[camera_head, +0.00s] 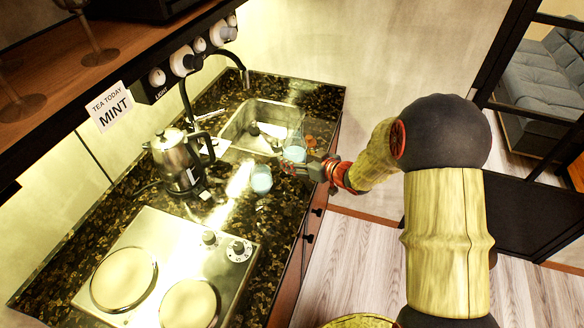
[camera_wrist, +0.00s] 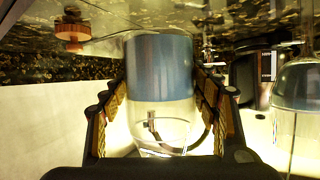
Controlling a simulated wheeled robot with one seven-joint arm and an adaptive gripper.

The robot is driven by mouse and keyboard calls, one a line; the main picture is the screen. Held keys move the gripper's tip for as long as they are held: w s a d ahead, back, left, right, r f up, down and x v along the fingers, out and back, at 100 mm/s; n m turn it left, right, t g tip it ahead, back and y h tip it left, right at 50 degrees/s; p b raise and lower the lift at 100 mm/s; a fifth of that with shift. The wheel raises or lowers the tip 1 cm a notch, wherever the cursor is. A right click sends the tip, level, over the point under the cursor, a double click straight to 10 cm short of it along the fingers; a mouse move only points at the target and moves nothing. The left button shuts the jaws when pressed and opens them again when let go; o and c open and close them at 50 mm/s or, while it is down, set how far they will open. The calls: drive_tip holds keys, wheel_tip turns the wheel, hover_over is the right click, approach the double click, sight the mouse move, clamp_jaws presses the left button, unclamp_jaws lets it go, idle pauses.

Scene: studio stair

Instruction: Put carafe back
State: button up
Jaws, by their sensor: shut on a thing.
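The carafe (camera_head: 295,152) is clear glass with pale blue liquid in its lower part. It is at the counter's right side, near the sink's front corner, and looks upright. My gripper (camera_head: 305,168) reaches it from the right. In the wrist view, which looks upside down, the fingers of my gripper (camera_wrist: 163,88) lie on both sides of the carafe (camera_wrist: 160,65) and are shut on it. I cannot tell whether its base touches the counter.
A glass of blue liquid (camera_head: 262,180) stands close at left, also at right in the wrist view (camera_wrist: 302,85). A steel kettle (camera_head: 178,160), a two-plate hob (camera_head: 160,275) and a sink (camera_head: 240,122) with a black tap (camera_head: 240,68) surround it. A small brown object (camera_wrist: 72,32) is near.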

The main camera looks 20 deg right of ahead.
drive_tip(key=shift+w+a+f, duration=0.2)
drive_tip(key=shift+w+f, duration=0.25)
drive_tip(key=shift+f, duration=0.05)
drive_tip(key=shift+w+a+f+b, duration=0.15)
drive_tip(key=shift+f+b, duration=0.3)
drive_tip(key=shift+f, duration=0.45)
drive_tip(key=shift+w+d+f+b, duration=0.1)
drive_tip(key=shift+f+b, duration=0.35)
drive_tip(key=shift+f, duration=0.4)
drive_tip(key=shift+f, duration=0.1)
drive_tip(key=o, duration=2)
drive_tip(key=shift+f, duration=0.15)
drive_tip(key=shift+s, duration=0.1)
